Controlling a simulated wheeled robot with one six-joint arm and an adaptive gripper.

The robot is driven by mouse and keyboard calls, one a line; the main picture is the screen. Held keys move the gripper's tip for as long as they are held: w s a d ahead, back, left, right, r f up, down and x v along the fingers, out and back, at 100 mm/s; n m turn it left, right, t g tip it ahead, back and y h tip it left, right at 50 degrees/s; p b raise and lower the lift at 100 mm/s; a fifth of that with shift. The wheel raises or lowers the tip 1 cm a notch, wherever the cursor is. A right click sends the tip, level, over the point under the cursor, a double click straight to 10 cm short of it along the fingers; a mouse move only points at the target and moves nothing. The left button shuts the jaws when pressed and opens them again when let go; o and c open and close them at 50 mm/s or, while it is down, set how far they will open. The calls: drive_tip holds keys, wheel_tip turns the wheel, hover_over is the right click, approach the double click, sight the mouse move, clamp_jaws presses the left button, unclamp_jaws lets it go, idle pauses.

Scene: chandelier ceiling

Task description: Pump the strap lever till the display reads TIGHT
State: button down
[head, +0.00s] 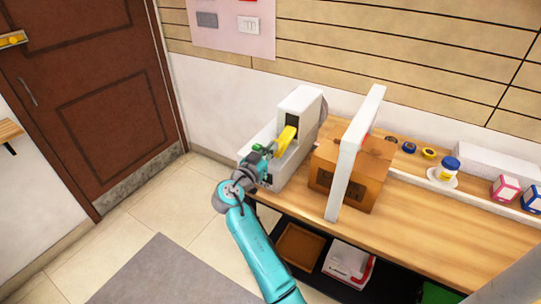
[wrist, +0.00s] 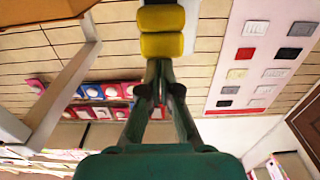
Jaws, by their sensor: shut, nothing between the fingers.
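A white machine (head: 303,103) stands at the left end of the table, and a yellow lever (head: 288,138) sticks out of a dark slot in it. In the wrist view the yellow lever (wrist: 162,45) shows as padded yellow ends just beyond my fingertips. My gripper (head: 270,150) is at the lever's near end, and its fingers (wrist: 160,72) are shut with nothing between them. I cannot tell whether they touch the lever. A brown carton (head: 372,165) stands right of the machine, with a white upright frame (head: 356,148) in front of it. I cannot read a display.
The wooden table (head: 425,205) is clear in front of the carton. A lower shelf holds a tray (head: 299,245) and a white-red case (head: 347,262). A wall panel (head: 238,22) hangs behind.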

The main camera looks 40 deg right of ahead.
drive_tip(key=v, duration=1)
drive_tip(key=shift+r, duration=0.35)
drive_tip(key=shift+a, duration=0.15)
drive_tip(key=s+a+f+n+t+y, duration=0.1)
drive_tip(key=s+f+n+t+y, duration=0.2)
drive_tip(key=f, duration=0.4)
drive_tip(key=s+a+f+n+t+y, duration=0.2)
drive_tip(key=s+f+n, duration=0.2)
drive_tip(key=f, duration=0.4)
drive_tip(key=s+a+f+n+t+y, duration=0.1)
drive_tip(key=s+a+f+n+y, duration=0.25)
drive_tip(key=s, duration=0.35)
drive_tip(key=s+a+f+n+y, duration=0.25)
drive_tip(key=s+f+y, duration=0.2)
drive_tip(key=s, duration=0.25)
drive_tip(key=s+a+r+n+t+y, duration=0.1)
drive_tip(key=s+a+y, duration=0.15)
drive_tip(key=s, duration=0.55)
drive_tip(key=s+a+r+n+y, duration=0.1)
drive_tip(key=s+a, duration=0.3)
drive_tip(key=s, duration=0.3)
drive_tip(key=s+a+r+m+t, duration=0.1)
drive_tip(key=s+r, duration=0.9)
drive_tip(key=r, duration=0.1)
drive_tip(key=shift+s+t+y, duration=0.25)
drive_tip(key=shift+t+y, duration=0.05)
drive_tip(key=shift+y, duration=0.05)
